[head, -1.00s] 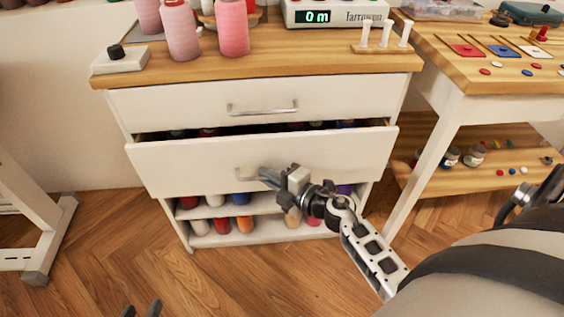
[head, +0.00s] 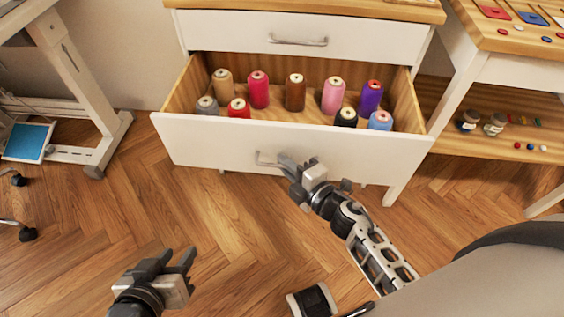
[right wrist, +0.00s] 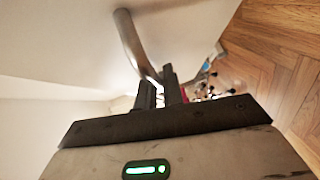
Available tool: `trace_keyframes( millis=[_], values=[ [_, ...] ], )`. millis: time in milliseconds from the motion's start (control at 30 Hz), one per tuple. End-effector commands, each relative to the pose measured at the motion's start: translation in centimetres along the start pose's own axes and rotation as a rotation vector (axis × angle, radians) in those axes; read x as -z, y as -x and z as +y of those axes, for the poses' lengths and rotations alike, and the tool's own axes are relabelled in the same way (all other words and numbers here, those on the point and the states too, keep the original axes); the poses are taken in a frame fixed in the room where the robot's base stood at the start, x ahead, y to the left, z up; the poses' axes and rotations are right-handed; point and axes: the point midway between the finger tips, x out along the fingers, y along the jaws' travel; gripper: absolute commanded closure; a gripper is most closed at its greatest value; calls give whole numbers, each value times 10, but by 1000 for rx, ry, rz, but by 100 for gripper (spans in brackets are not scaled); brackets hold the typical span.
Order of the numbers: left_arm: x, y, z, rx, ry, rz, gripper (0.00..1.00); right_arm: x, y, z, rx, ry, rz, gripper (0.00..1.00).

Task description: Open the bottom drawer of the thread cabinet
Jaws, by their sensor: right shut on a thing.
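The thread cabinet has a closed white top drawer (head: 240,32) with a metal handle. Below it the bottom drawer (head: 210,143) is pulled well out, showing a wooden inside with several thread spools. My right gripper (head: 284,164) is at the bottom drawer's handle (head: 262,158), shut on it; the fingers hide the handle's right part. In the right wrist view the curved metal handle (right wrist: 135,45) runs down to the fingers (right wrist: 160,92). My left gripper (head: 175,262) is open and empty above the floor at the lower left, apart from the cabinet.
A table with a lower shelf (head: 470,140) stands right of the cabinet, with jars and buttons on it. A white stand (head: 85,80) is at the left. The wood floor (head: 190,215) in front of the drawer is clear.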

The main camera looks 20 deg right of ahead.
Motion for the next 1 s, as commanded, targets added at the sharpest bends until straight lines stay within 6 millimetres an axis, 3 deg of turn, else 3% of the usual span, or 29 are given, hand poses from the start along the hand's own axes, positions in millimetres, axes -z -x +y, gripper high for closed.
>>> trace_keyframes(
  millis=[500,533,567,1000],
  values=[
    [5,-1,-1,1,-4,9,64,-5,3,0,0,-1,-18,100],
    [5,-1,-1,1,-4,9,64,-5,3,0,0,-1,-18,86],
    [5,-1,-1,1,-4,9,64,-5,3,0,0,-1,-18,82],
    [5,-1,0,0,-4,8,64,-3,4,0,-1,-2,-14,82]
  ],
)
